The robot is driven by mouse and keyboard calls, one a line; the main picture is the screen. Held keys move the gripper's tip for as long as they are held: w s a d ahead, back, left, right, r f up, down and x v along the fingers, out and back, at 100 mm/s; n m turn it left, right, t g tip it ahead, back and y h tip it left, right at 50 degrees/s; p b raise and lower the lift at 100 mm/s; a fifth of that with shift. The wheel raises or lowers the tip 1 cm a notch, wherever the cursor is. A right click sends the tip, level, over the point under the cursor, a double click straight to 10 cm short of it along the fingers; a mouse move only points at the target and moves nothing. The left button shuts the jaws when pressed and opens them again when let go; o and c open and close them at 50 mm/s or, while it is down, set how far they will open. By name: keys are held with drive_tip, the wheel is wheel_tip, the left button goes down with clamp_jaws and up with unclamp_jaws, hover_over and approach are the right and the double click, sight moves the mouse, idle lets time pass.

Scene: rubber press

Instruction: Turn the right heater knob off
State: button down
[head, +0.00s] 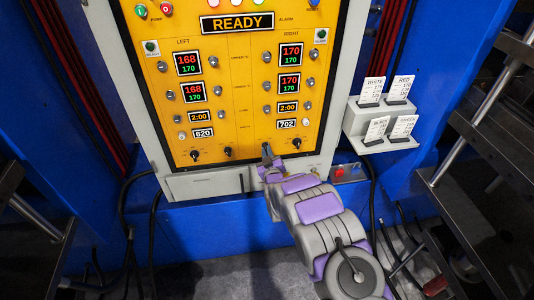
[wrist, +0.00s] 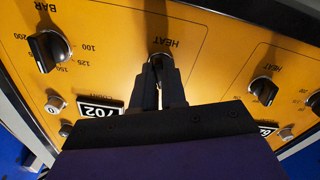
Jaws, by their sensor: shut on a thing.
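The right heater knob (wrist: 160,58) is under the HEAT label on the right side of the yellow panel, which appears upside down in the wrist view. My gripper (wrist: 160,72) is shut on this knob, with a finger on each side. The fingers hide most of the knob, so I cannot tell its pointer's direction. In the head view my gripper (head: 266,153) reaches the panel's lower edge, below the 702 display, and covers the knob.
The left heater knob (head: 228,152) is to the left of my gripper. A black BAR knob (head: 296,143) is close on the right. The yellow panel (head: 240,100) reads READY. A grey card holder (head: 380,125) is at the right. Black cables hang below.

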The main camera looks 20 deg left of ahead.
drive_tip(key=shift+a, duration=0.1)
idle(0.3)
drive_tip(key=c, duration=1.2)
unclamp_jaws()
drive_tip(key=shift+s, duration=0.1)
drive_tip(key=p+v, duration=0.3)
drive_tip(key=v, duration=1.4)
drive_tip(key=shift+f, duration=0.1)
